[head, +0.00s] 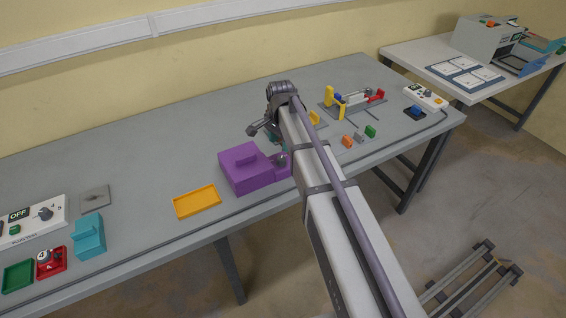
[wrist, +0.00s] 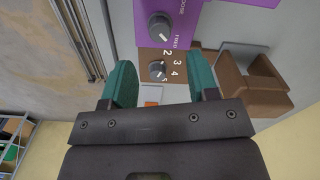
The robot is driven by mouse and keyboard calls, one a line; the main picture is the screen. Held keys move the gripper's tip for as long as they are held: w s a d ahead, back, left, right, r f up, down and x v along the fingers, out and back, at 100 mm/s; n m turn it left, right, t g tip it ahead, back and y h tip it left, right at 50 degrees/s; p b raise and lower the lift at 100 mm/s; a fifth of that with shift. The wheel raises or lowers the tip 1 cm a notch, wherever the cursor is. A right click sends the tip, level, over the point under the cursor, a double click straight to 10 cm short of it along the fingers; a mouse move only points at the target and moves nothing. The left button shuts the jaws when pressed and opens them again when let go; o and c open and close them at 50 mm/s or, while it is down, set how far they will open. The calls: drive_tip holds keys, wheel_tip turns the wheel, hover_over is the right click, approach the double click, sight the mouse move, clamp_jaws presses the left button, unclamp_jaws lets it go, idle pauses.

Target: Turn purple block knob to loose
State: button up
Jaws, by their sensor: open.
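The purple block (head: 245,178) sits on the grey table, left of my arm in the head view. In the wrist view the purple block (wrist: 205,12) is at the top edge, and its dark knob (wrist: 159,25) has a white pointer mark, with FIXED and a partly cut-off second label beside it. Below it is a brown block (wrist: 224,74) with another dark knob (wrist: 157,69) and numbers. My gripper (wrist: 162,80) is open and empty, its teal fingers apart, with the brown block's knob between them in the picture. Contact is not visible. The brown block is hidden in the head view.
A yellow tray (head: 197,202) lies left of the purple block. A teal block (head: 89,236) and a white OFF panel (head: 36,222) stand at the far left. Several small coloured parts lie right of my arm. The table behind the purple block is clear.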

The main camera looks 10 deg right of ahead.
sight(281, 158)
wheel_tip(281, 158, down, 8)
drive_tip(key=b, duration=0.6)
drive_tip(key=shift+f, duration=0.15)
drive_tip(key=shift+r, duration=0.2)
drive_tip(key=shift+c, duration=0.3)
drive_tip(key=c, duration=0.9)
drive_tip(key=shift+o, duration=0.2)
